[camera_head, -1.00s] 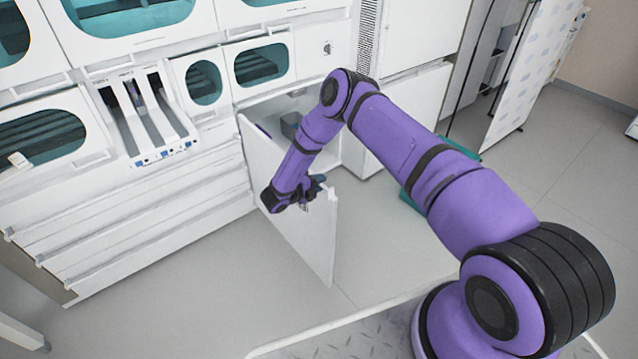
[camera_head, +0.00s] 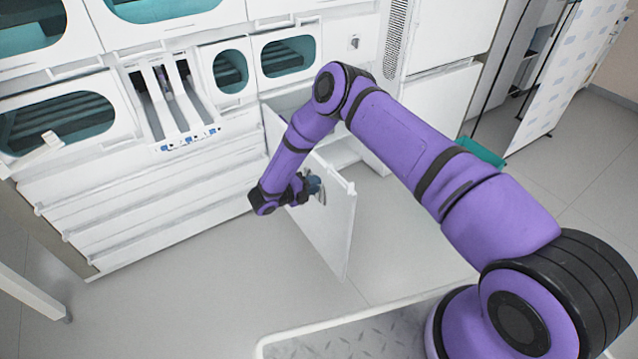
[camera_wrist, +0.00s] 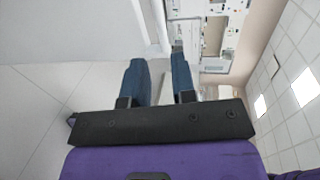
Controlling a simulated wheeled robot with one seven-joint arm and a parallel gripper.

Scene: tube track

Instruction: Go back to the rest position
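My purple arm reaches across the head view. My gripper (camera_head: 314,186) is beside the white open cabinet door (camera_head: 335,225), near its face. In the wrist view my gripper (camera_wrist: 158,80) shows two blue fingers standing apart with nothing between them. Whether the fingers touch the door cannot be told from the head view.
The white cabinet (camera_head: 150,200) with drawers and teal windows fills the left and back. Tube racks (camera_head: 172,100) sit in its front. A teal object (camera_head: 482,152) stands at the right on the floor. Grey floor (camera_head: 200,290) is clear in front.

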